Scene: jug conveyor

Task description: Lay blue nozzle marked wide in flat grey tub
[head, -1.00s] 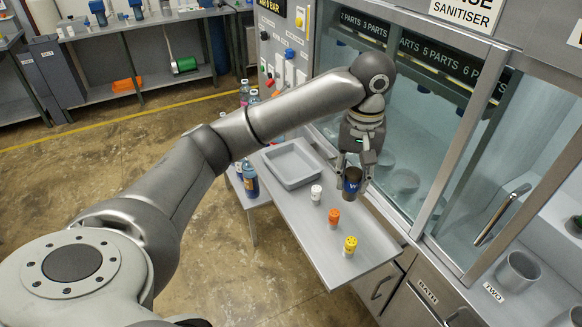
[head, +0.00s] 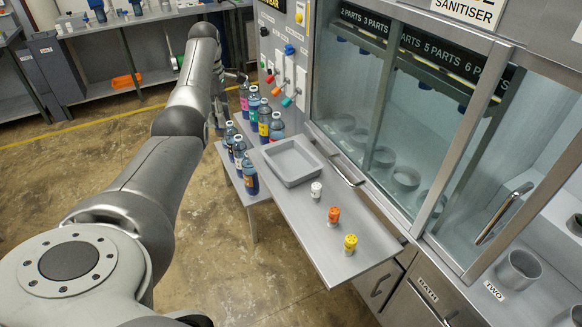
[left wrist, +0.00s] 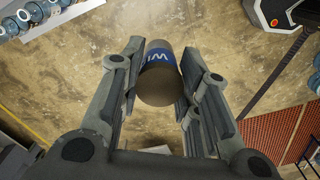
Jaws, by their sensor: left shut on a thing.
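The blue nozzle (left wrist: 158,82) is a dark cylinder with a blue band and white letters, of which "WI" shows in the left wrist view. My left gripper (left wrist: 154,98) is shut on it, one finger on each side, with the concrete floor beneath. In the head view my left gripper (head: 219,122) is small and partly hidden, left of the bottles and away from the tub; the nozzle cannot be made out there. The flat grey tub (head: 291,163) sits empty on the steel shelf. My right gripper is not in view.
Several bottles (head: 263,121) stand between my left gripper and the tub. White (head: 316,191), orange (head: 333,215) and yellow (head: 350,243) capped pieces stand on the shelf (head: 315,225) near the tub. Glass cabinet doors (head: 385,125) stand behind the shelf.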

